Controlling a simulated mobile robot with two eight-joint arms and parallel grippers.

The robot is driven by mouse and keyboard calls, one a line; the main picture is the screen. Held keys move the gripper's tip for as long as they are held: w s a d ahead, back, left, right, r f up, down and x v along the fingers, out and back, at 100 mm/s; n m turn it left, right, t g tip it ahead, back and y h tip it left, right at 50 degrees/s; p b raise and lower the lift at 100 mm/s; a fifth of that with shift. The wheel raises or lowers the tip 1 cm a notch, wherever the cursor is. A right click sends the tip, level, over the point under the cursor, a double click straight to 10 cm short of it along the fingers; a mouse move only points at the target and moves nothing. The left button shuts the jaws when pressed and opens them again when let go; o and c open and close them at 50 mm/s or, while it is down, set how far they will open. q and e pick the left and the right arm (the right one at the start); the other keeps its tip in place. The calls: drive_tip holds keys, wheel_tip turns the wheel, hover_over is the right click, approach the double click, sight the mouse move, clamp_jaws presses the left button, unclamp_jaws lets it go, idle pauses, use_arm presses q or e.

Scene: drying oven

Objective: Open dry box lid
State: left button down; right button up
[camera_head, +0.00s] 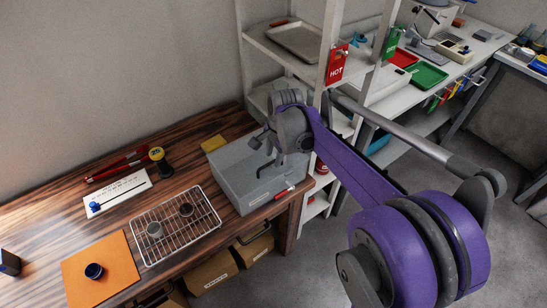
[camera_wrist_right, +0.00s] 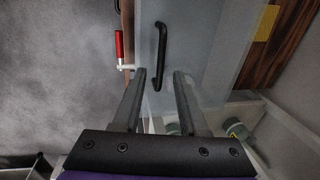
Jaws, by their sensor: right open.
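The dry box (camera_head: 240,188) is a pale grey box with its lid shut, at the right end of the wooden table. In the right wrist view, the lid (camera_wrist_right: 205,35) carries a black bar handle (camera_wrist_right: 160,50). My right gripper (camera_head: 268,153) is over the box top in the head view. In the right wrist view, the open fingers of my right gripper (camera_wrist_right: 160,74) point at the handle, whose near end shows between the fingertips. I cannot tell if they touch it. A red-handled latch (camera_wrist_right: 119,46) sits at the box's edge. My left gripper is out of view.
A wire rack (camera_head: 176,248) with two small cups and an orange mat (camera_head: 108,283) with a dark cup lie left of the box. A shelf unit (camera_head: 290,48) stands close behind and right. Drawers (camera_head: 210,270) sit under the table. Open floor lies at right.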

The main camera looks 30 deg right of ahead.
drive_tip(key=shift+w+f, duration=0.1)
drive_tip(key=shift+f, duration=0.5)
clamp_jaws()
idle(1.1)
